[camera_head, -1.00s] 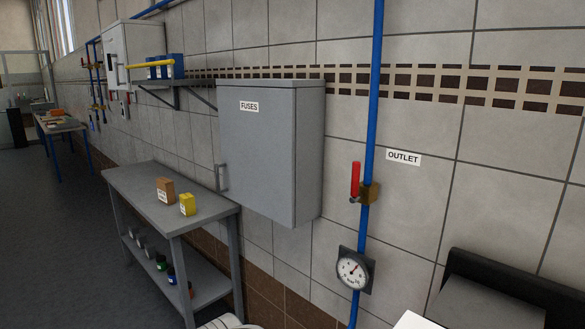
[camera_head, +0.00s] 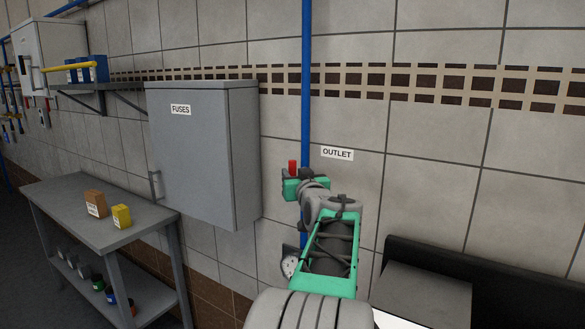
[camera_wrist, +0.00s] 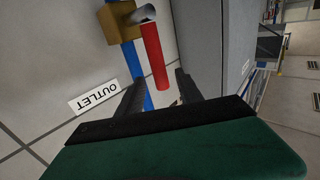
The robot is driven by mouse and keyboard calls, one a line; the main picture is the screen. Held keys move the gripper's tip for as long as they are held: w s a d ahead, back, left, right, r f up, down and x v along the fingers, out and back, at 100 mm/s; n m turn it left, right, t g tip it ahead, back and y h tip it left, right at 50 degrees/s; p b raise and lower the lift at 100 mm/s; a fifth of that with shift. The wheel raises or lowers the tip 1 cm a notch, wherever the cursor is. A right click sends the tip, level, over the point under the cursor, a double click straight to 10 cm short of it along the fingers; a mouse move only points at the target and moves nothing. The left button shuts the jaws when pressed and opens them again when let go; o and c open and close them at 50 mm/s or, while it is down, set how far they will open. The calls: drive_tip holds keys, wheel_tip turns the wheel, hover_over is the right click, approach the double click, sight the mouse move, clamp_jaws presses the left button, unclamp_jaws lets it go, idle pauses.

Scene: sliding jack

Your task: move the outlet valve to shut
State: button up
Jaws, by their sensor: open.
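The outlet valve has a red lever handle (camera_wrist: 154,55) on a brass body (camera_wrist: 118,22), mounted on the blue pipe (camera_head: 306,80). The handle lies roughly along the pipe. In the head view only the handle's upper part (camera_head: 292,166) shows above my green gripper; the brass body is hidden there. In the wrist view my gripper (camera_wrist: 160,78) is open. The handle's free end appears between the two dark fingers, with space on both sides. I cannot tell how deep it sits between them. The OUTLET label (camera_head: 337,153) is on the wall right of the pipe.
The grey FUSES cabinet (camera_head: 203,155) projects from the wall left of the pipe. A pressure gauge (camera_head: 289,265) below is partly hidden by my arm. A grey bench (camera_head: 60,195) with small boxes stands at left. A black-backed grey unit (camera_head: 425,290) is at lower right.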

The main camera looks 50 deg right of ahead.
sight(293, 171)
drive_tip(key=p+x, duration=0.1)
drive_tip(key=x, duration=0.3)
drive_tip(key=shift+w+d, duration=0.1)
drive_tip(key=shift+w, duration=0.05)
clamp_jaws()
idle(1.2)
